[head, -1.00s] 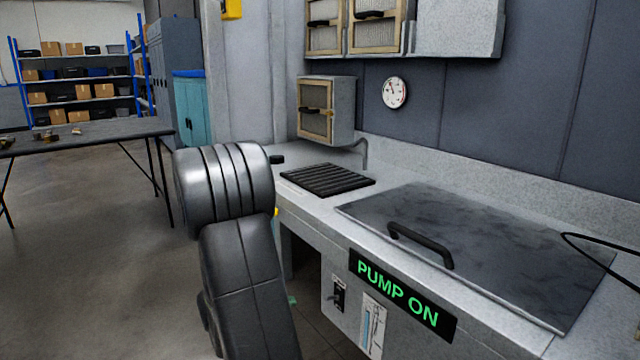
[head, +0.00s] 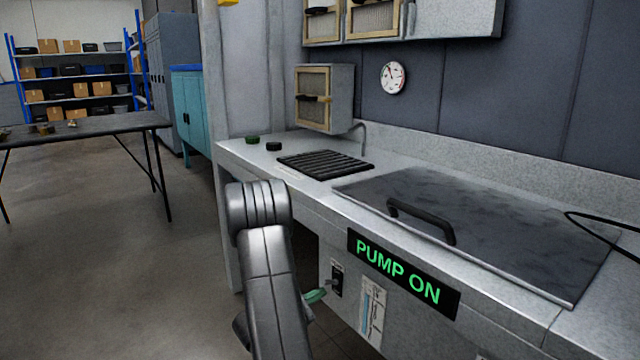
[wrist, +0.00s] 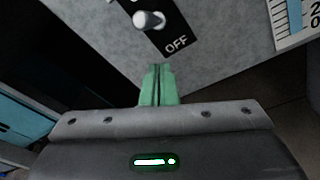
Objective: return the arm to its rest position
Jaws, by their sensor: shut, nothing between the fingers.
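My gripper (wrist: 158,85) has green fingers that are closed together with nothing between them. In the wrist view it points at the grey front of the bench, just below a toggle switch (wrist: 149,20) whose plate reads OFF at its lower end. In the head view my green gripper (head: 316,296) shows beside my arm, near the same switch (head: 336,279) on the bench front. My arm stands folded in front of the bench's left part. Whether the fingers touch the bench front cannot be told.
The bench (head: 400,150) carries a black ribbed mat (head: 325,164) and a dark lid (head: 450,215) with a black handle. A lit PUMP ON sign (head: 398,272) and a gauge label (head: 372,308) are on its front. A table (head: 90,130) stands at the left, with open floor (head: 130,260) between.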

